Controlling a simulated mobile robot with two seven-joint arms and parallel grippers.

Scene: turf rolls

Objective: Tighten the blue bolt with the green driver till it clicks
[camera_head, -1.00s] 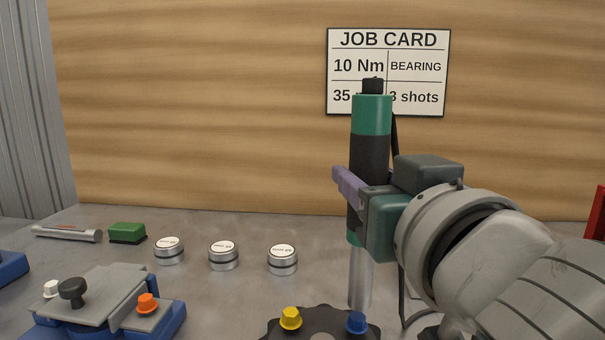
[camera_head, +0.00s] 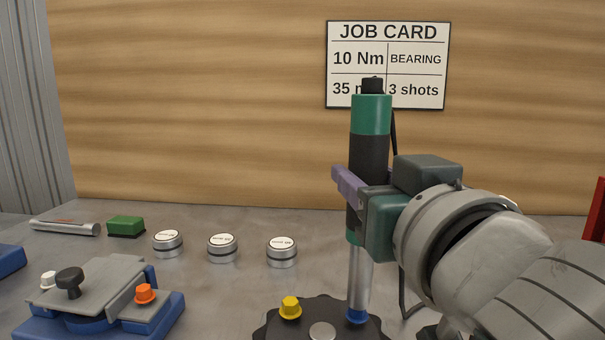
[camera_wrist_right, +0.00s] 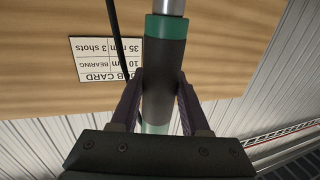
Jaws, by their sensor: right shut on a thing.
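The green driver (camera_head: 371,115) stands upright, with a green and black body and a silver shaft (camera_head: 359,280) pointing down. My right gripper (camera_head: 352,188) is shut on its dark middle part. The wrist view also shows the driver's body (camera_wrist_right: 165,60) between the purple fingers of my right gripper (camera_wrist_right: 160,108). The shaft's lower end is at the blue bolt (camera_head: 356,317) on the dark round flange (camera_head: 270,329); it appears to touch the bolt's top, but whether it is seated is hidden. My left gripper is not in view.
A yellow bolt (camera_head: 290,307) stands on the flange, left of the blue one. A blue fixture (camera_head: 165,317) with white and orange bolts is at front left. Three silver round pucks (camera_head: 222,248), a green block (camera_head: 126,226) and a job card (camera_head: 388,40) are behind. A cable hangs beside the driver.

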